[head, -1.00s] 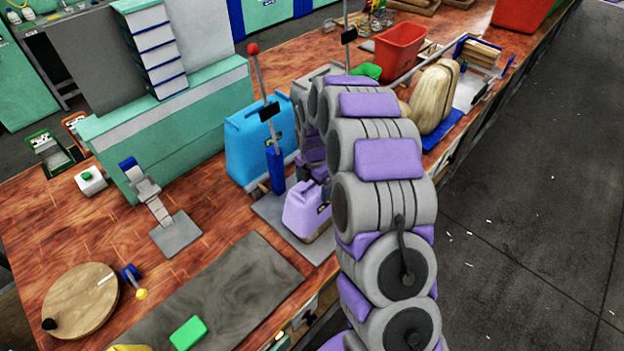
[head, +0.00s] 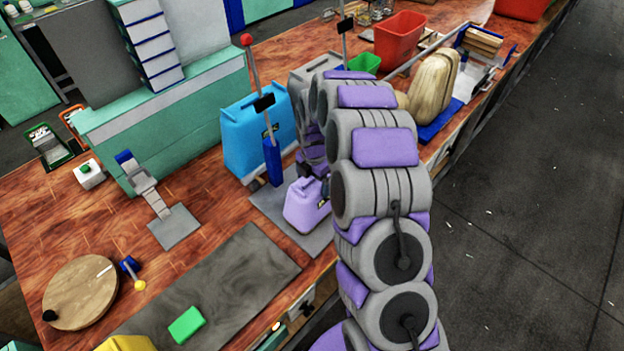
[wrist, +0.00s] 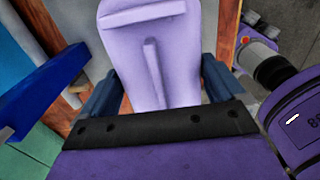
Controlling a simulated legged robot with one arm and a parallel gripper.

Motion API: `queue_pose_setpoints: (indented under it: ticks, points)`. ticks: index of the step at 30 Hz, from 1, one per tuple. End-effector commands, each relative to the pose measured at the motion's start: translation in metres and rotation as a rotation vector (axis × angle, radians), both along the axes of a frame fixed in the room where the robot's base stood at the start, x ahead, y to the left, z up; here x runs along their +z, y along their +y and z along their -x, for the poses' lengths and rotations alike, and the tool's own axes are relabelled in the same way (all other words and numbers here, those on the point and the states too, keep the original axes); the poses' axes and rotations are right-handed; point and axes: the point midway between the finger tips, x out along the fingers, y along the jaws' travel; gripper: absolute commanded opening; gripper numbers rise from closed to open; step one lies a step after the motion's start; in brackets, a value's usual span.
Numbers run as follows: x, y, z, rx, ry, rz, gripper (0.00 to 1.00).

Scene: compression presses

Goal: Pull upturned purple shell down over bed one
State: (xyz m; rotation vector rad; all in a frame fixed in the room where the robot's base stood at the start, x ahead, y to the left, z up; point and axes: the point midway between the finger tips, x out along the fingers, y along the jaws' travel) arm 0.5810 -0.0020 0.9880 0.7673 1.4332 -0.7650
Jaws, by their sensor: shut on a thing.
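The purple shell (head: 306,207) is at the grey base plate (head: 268,207) near the bench's front edge, beside the blue post of a red-knobbed lever. In the wrist view the shell (wrist: 155,62) is pale purple with a raised rib and a crossbar, and fills the space ahead of my gripper. My gripper (wrist: 160,88) is shut on the shell, its dark blue fingers on either side of the rib. In the head view my arm hides most of the gripper and the shell's far side. I cannot tell whether the shell touches the plate.
A large blue shell (head: 258,138) stands just behind the lever (head: 271,160). A blue part (wrist: 40,88) is close on the left in the wrist view. A grey mat (head: 215,275) with a green block (head: 187,325) lies to the left.

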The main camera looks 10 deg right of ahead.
Motion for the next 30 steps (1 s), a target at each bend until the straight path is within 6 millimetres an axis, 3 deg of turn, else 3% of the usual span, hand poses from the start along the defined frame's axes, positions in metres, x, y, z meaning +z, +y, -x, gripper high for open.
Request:
queue_pose_setpoints:
  ticks: [13,14,23,30]
  points:
    - [-0.006,0.002,0.000,0.001,0.001,0.002,0.35]
    - [-0.006,0.002,0.000,0.001,0.000,0.001,0.98]
    - [-0.004,0.001,0.000,0.001,-0.001,0.001,1.00]
    - [0.029,0.003,0.000,0.002,-0.003,0.003,1.00]
